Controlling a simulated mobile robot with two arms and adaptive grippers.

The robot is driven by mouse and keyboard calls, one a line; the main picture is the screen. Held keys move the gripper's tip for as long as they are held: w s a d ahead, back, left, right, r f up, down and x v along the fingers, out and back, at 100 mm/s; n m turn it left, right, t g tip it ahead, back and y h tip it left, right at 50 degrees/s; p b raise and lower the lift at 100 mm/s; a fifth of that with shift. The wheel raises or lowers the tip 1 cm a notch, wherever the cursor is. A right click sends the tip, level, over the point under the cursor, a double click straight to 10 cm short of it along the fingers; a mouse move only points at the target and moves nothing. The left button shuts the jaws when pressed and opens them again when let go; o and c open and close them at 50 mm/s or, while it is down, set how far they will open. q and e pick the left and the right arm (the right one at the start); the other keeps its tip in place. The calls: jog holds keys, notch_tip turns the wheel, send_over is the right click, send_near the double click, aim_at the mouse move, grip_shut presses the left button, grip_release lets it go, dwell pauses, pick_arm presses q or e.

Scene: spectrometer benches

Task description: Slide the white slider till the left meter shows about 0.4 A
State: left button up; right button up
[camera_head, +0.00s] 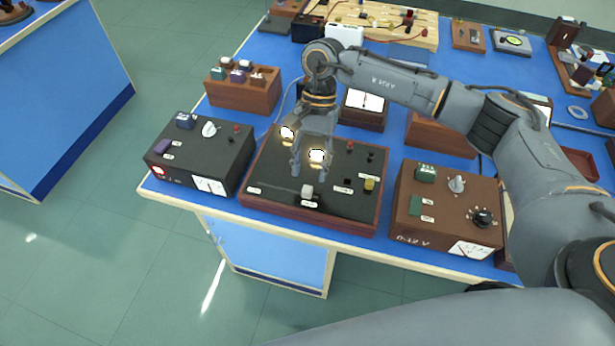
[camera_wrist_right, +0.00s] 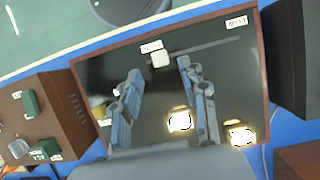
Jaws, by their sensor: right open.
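The white slider (camera_head: 307,190) stands on the dark top of the wood-framed box (camera_head: 280,208), near its front edge. In the right wrist view the white slider (camera_wrist_right: 160,59) is at one end of the visible slot (camera_wrist_right: 208,47). My right gripper (camera_head: 308,168) is open and points down over the box. In the right wrist view the gripper (camera_wrist_right: 157,72) has its fingertips on either side of the slider's line, with the slider just beyond them. I cannot tell whether they touch it. The left meter (camera_head: 209,185) is on the black box's front; its reading is too small to read. My left gripper is not in view.
Two lit lamps (camera_head: 318,156) glow on the box close to my right gripper. The black box (camera_head: 200,150) stands at left, a brown box (camera_head: 445,208) with knobs and a meter at right. A wooden block (camera_head: 242,88) is behind. The blue table edge is in front.

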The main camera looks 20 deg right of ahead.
aim_at(307, 188)
jog(key=x, duration=0.3)
jog(key=shift+s+a+f+p, duration=0.1)
jog(key=shift+s+f+p, duration=0.1)
jog(key=shift+f+p, duration=0.15)
jog(key=shift+f, duration=0.2)
jog(key=shift+a+f, duration=0.1)
jog(key=shift+f, duration=0.05)
jog(key=shift+s, duration=0.1)
jog(key=c, duration=0.7)
grip_shut()
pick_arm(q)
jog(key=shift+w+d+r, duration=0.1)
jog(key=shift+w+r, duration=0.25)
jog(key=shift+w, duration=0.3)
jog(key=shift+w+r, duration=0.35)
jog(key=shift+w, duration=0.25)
